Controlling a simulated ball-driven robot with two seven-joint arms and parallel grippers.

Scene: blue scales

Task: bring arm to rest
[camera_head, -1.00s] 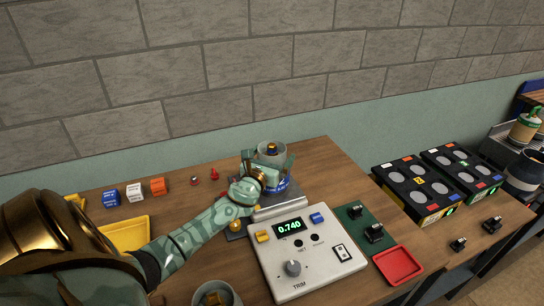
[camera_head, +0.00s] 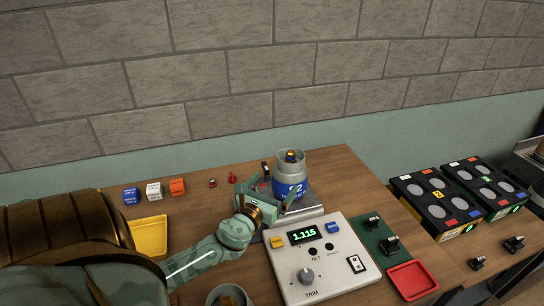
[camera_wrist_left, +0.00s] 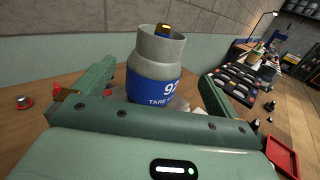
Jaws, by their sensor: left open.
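A grey canister with a blue label band (camera_head: 290,178) stands upright on the scale's plate (camera_head: 296,215). It also shows in the left wrist view (camera_wrist_left: 156,70), just beyond my fingers. The scale's display (camera_head: 303,235) reads 1.115. My left gripper (camera_head: 268,188) is open at the canister's left front side, with the fingers spread and nothing held. In the wrist view a finger lies on either side of the canister's lower part. I cannot tell whether a finger touches it. My right gripper is in neither view.
A yellow tray (camera_head: 149,238) and blue, white and orange cubes (camera_head: 177,187) are at left. A grey cup (camera_head: 229,296) stands at the front edge. A red tray (camera_head: 412,280) and a green board with black parts (camera_head: 381,240) are right of the scale. Black battery-like cases (camera_head: 436,204) stand further right.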

